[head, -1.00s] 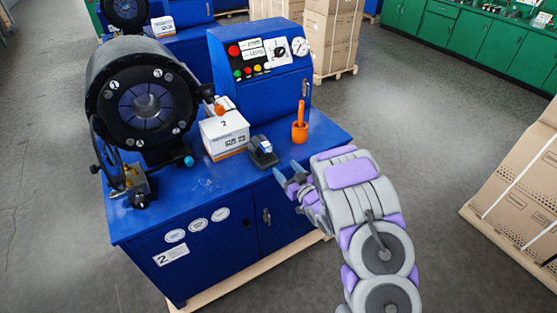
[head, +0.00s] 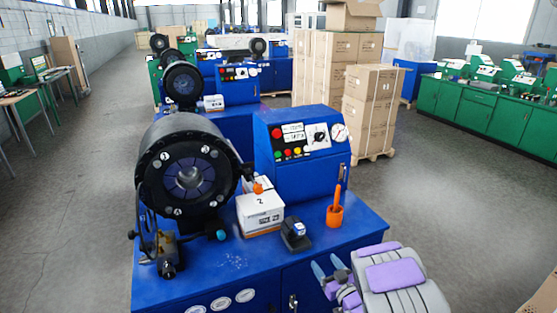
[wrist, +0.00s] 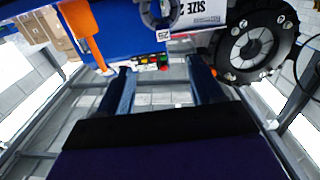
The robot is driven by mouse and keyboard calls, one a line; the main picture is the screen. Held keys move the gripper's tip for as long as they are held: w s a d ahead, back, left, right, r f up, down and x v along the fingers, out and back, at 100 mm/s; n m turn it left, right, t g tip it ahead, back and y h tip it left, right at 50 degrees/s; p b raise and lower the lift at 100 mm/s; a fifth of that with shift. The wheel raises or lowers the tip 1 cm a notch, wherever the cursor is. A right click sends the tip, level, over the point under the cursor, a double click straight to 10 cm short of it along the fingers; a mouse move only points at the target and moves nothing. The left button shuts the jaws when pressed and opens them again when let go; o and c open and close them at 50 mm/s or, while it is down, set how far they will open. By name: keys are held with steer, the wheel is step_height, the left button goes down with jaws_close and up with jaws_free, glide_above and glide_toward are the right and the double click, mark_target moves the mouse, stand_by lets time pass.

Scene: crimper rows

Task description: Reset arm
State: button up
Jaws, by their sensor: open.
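My gripper (head: 328,266) is in front of the blue crimper bench (head: 225,275), at the lower right of the head view. Its two blue fingers are apart with nothing between them. In the wrist view the open fingers (wrist: 162,82) also stand apart, and the picture appears upside down. My arm is folded low, and its lower part is cut off by the head view's bottom edge.
Stacked cartons (head: 372,105) are behind. Grey floor is free at right.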

steer(key=d+r+g+h, duration=0.4)
steer(key=d+r+h, duration=0.1)
steer(key=d+h, duration=0.1)
steer(key=s+d+r+m+g+h, duration=0.1)
steer(key=s+r+m+g+h, duration=0.3)
steer(key=s, duration=0.5)
steer(key=s+a+r+g+y, duration=0.1)
steer(key=s+a+r+g, duration=0.2)
steer(key=s, duration=0.9)
steer(key=s+a+r+g+y, duration=0.2)
steer(key=s+a, duration=0.4)
steer(key=s, duration=0.6)
steer(key=s+a+r+g+y, duration=0.1)
steer(key=s+a+r+g, duration=0.3)
steer(key=s, duration=0.8)
steer(key=shift+s+a+r+g, duration=0.4)
steer(key=shift+a+g, duration=0.15)
steer(key=shift+g, duration=0.35)
